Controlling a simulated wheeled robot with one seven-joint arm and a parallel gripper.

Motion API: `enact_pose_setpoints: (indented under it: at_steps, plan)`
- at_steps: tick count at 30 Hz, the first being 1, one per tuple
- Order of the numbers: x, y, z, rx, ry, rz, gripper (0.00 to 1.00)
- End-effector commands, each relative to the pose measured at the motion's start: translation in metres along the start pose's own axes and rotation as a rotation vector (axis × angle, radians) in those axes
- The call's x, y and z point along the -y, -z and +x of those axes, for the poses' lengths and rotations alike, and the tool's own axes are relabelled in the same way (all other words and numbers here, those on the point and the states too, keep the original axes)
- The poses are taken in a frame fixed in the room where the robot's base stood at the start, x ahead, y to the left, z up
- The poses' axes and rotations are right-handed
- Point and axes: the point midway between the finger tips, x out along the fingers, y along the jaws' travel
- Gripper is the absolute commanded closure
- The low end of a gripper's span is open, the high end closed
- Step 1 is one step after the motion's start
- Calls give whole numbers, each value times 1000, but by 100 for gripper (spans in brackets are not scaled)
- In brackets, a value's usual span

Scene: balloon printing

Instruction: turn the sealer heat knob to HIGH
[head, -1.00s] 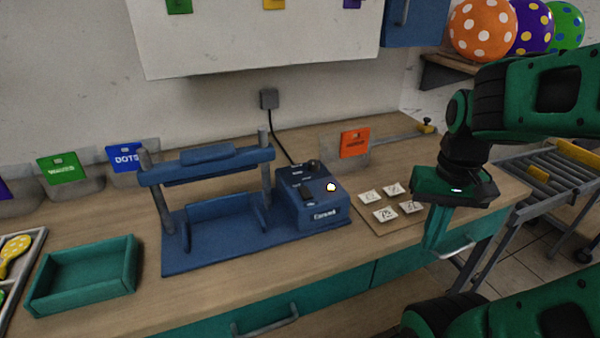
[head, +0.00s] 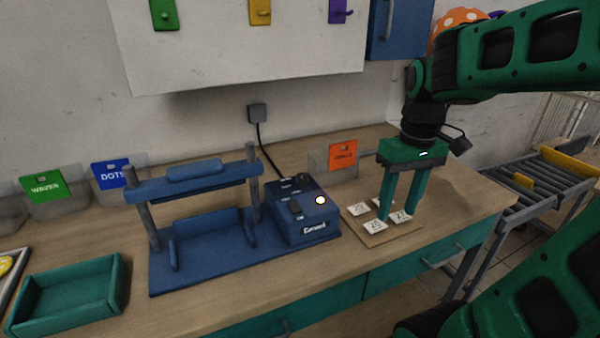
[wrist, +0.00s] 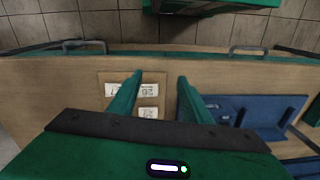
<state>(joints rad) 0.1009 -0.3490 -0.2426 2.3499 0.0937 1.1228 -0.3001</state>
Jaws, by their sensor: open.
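The blue sealer (head: 205,235) stands on the counter, its control box (head: 308,228) at its right end. A dark round knob (head: 304,178) sits at the back of the box top; its setting is too small to read. A dark switch (head: 295,208) and a lit white lamp (head: 320,200) are nearer the front. My gripper (head: 397,213) is open and empty, pointing down over the small white cards right of the box, apart from the knob. In the wrist view, the gripper (wrist: 160,78) shows spread fingers, with the blue sealer (wrist: 262,112) to the right; the knob cannot be made out.
White numbered cards (head: 375,226) lie on a brown board (head: 378,241) under my gripper. An orange card in a holder (head: 343,155) stands behind. A teal tray (head: 68,295) is at left. A cable runs from the box to a wall outlet (head: 257,113). A roller conveyor (head: 545,175) is at right.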

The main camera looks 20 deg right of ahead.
Motion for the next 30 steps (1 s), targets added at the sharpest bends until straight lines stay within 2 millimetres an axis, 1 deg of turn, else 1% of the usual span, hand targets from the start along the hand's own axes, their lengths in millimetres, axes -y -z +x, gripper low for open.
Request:
enact_pose_setpoints:
  at_steps: [1, 2, 3, 5, 6, 8, 9, 12, 15, 18, 23, 26, 30]
  plan:
    - [8, 28, -11, 1, 2, -120, 55]
    - [13, 43, -17, 0, 5, -197, 55]
    - [21, 63, -24, 0, 6, -298, 55]
    - [34, 91, -34, 1, 7, -451, 55]
    - [43, 110, -41, 0, 5, -553, 55]
    - [58, 138, -48, 3, 3, -707, 55]
    - [69, 155, -53, 4, -1, -806, 55]
    - [96, 190, -61, 12, -10, -1028, 55]
    - [117, 215, -66, 19, -19, -1197, 55]
    - [131, 229, -69, 25, -26, -1305, 55]
    - [138, 236, -67, 30, -28, -1363, 55]
    - [138, 236, -58, 30, -28, -1363, 55]
    - [137, 235, -36, 32, -27, -1361, 55]
